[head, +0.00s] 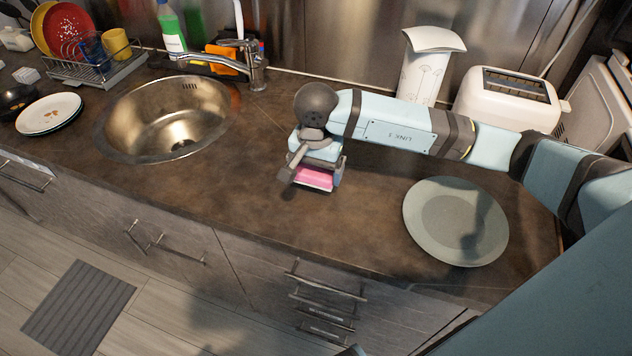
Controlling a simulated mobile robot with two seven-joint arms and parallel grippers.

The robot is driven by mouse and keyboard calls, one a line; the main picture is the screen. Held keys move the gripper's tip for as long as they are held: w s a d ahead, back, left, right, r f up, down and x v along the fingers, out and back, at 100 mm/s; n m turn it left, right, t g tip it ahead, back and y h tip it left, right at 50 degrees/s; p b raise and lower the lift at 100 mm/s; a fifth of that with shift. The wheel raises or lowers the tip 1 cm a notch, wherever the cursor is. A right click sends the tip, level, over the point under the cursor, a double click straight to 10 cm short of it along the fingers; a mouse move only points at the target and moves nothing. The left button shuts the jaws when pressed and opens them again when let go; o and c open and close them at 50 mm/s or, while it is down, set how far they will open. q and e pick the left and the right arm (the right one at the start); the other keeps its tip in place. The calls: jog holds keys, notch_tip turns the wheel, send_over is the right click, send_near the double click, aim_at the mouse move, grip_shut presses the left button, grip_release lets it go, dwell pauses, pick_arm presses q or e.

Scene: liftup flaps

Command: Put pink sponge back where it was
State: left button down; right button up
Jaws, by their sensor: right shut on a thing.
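A pink sponge (314,179) shows beneath my right gripper (311,182), over the counter between the sink and the grey plate. The gripper is shut on the sponge, with a finger showing on either side of it. The wrist hides the sponge's far part, and I cannot tell whether it touches the counter. Behind the sink, an orange item (221,57) and other small cleaning things stand by the tap, near a green soap bottle (170,30). My left gripper is not in view.
The steel sink (150,125) lies left of my right gripper, with its tap (215,62) behind. A grey plate (440,235) lies to the right. A toaster (507,103) and white canister (424,70) stand behind my arm. The dish rack (100,72) is at the far left.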

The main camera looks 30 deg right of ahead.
aim_at(316, 192)
notch_tip(316, 192, down, 5)
jog(key=shift+r, duration=0.15)
jog(key=shift+f, duration=0.2)
jog(key=o, duration=0.6)
jog(key=shift+c, duration=0.2)
